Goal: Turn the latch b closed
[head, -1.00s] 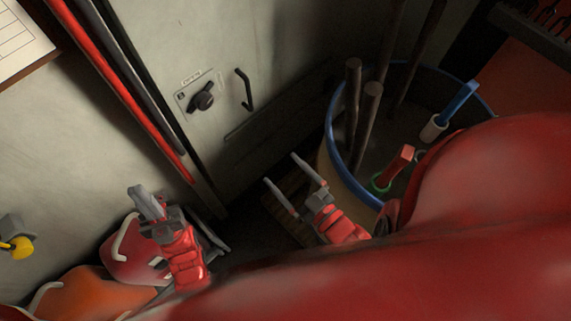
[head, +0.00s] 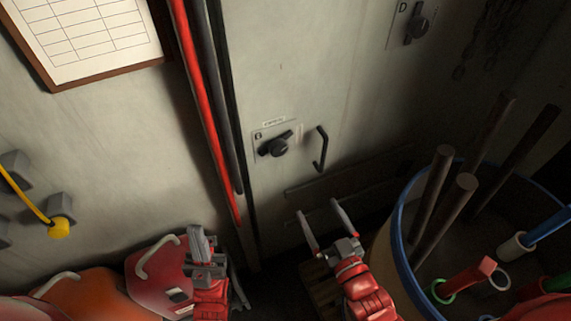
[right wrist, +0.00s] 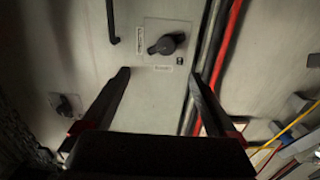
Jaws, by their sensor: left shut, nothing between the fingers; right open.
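The latch (head: 278,144) is a dark rotary knob on a small labelled plate on the grey wall panel; its letter is too small to read surely. Its handle bar lies slanted, rising to the right. It also shows in the right wrist view (right wrist: 166,45), beyond the fingertips. My right gripper (head: 318,208) is open and empty, below and right of the latch and apart from it; its fingers frame the lower picture in the right wrist view (right wrist: 160,74). My left gripper (head: 197,234) is shut and empty, low and left of the latch.
A black pull handle (head: 321,149) is right of the latch. Another knob marked D (head: 416,25) is at upper right. Red and dark pipes (head: 204,110) run down left of the panel. A blue-rimmed barrel (head: 398,222) with rods and tools stands right. Red and orange bags lie lower left.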

